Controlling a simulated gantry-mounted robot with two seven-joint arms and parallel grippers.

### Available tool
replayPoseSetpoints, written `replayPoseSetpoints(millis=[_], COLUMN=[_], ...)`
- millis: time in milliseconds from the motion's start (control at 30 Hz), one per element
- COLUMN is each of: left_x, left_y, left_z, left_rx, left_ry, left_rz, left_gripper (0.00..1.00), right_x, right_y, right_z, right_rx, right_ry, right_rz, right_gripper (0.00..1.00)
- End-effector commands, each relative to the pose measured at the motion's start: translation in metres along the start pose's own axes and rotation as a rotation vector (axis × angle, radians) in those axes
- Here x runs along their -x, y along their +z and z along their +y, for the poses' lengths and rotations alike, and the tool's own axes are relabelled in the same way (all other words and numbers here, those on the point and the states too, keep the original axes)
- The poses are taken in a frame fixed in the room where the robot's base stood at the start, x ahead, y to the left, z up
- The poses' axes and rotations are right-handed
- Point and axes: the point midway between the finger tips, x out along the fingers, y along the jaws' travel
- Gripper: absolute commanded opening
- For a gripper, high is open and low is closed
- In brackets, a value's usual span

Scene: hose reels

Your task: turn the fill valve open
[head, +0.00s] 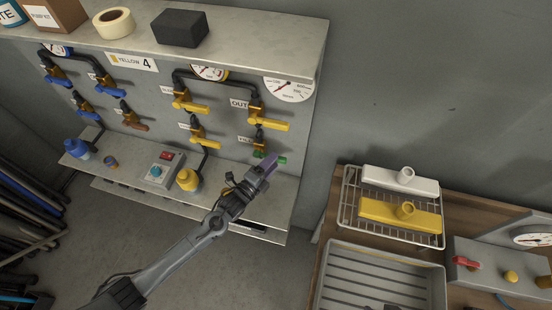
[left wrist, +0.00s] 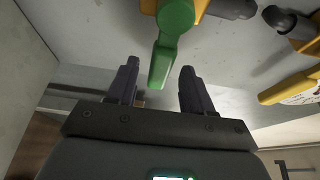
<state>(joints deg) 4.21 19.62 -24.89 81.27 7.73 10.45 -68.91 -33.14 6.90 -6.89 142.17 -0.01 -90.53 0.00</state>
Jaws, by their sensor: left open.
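A valve with a green handle (head: 282,160) sits low on the right of the wall panel, under a small label that is too small to read surely. In the left wrist view the green handle (left wrist: 164,58) reaches down from its round hub toward the gap between my fingers. My left gripper (head: 270,164) is open in front of this valve and hides part of the handle. The two dark fingers of the left gripper (left wrist: 159,88) stand apart on either side of the handle's lower end, and no contact shows. My right gripper is out of view.
Yellow-handled valves (head: 268,124) sit just above and left, close to the gripper. A ledge (head: 218,192) below carries a yellow fitting (head: 188,180) and a button box (head: 161,168). A wooden bench (head: 322,262) with a wire rack stands at right. The wall between is clear.

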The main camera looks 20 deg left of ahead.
Motion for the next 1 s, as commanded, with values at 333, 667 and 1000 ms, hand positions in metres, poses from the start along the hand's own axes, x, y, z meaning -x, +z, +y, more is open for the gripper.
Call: replayPoseSetpoints(millis=[333,667,1000], left_x=[-0.028,-0.029,-0.029], left_y=[0.0,0.0,0.0], left_z=[0.0,0.0,0.0], left_rx=[0.001,0.001,0.001], left_ry=[0.0,0.0,0.0], left_rz=[0.0,0.0,0.0], left_gripper=[0.51,0.46,0.0], right_x=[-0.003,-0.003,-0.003], right_y=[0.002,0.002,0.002], right_z=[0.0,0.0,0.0], right_rx=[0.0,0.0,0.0], right_ry=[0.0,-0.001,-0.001], right_rz=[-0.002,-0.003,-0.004], right_gripper=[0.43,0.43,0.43])
